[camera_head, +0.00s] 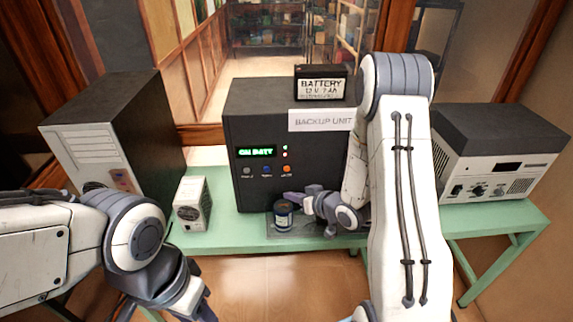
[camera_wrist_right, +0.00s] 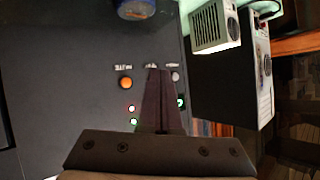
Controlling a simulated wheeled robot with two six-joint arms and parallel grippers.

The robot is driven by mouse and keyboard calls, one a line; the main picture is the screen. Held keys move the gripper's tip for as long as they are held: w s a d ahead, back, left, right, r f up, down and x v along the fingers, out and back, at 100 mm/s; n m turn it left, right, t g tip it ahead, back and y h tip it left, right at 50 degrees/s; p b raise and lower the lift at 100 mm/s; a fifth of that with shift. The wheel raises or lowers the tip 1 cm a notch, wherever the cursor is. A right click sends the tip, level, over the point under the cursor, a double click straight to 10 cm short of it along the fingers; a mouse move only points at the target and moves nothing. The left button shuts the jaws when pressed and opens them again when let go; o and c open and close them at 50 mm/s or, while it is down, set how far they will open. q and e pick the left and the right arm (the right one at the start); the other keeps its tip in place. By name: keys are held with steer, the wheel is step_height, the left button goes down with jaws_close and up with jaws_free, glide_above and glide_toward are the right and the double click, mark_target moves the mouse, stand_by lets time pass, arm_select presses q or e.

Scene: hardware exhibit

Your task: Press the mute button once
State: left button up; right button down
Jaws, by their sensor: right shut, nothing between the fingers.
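The black backup unit (camera_head: 310,170) stands on the green table, its lit display (camera_head: 257,152) reading "ON BATT". My right gripper (camera_head: 291,197) is shut and empty, in front of the panel. In the right wrist view its fingers (camera_wrist_right: 160,72) point between the orange button (camera_wrist_right: 125,83) and the grey button (camera_wrist_right: 175,76), hiding the blue one. Contact is unclear. My left gripper (camera_head: 200,302) is at the lower left, its jaws unclear.
A dark can (camera_head: 283,214) stands below the right fingers, close to them. A small white box (camera_head: 191,204) and a large vented case (camera_head: 90,150) are on the left. Another grey device (camera_head: 490,165) is on the right. A battery (camera_head: 320,84) sits on the unit.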

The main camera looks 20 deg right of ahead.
mark_target(287, 169)
steer(key=shift+w, duration=0.1)
steer(key=shift+w+d+p, duration=0.2)
steer(key=shift+w+d, duration=0.2)
steer(key=shift+w, duration=1)
steer(key=shift+w+d+p, duration=0.25)
steer(key=shift+w+d, duration=0.15)
steer(key=shift+w, duration=0.95)
steer(key=shift+w+d+p, duration=0.2)
steer(key=shift+w+d, duration=0.2)
steer(key=shift+w, duration=1)
steer(key=shift+w, duration=0.2)
steer(key=shift+w+d, duration=0.1)
steer(key=shift+w, duration=0.1)
steer(key=shift+w+d, duration=0.15)
steer(key=shift+w, duration=0.25)
steer(key=shift+s, duration=0.1)
steer(key=shift+s+a, duration=0.25)
steer(key=shift+s, duration=0.45)
steer(key=shift+s, duration=0.1)
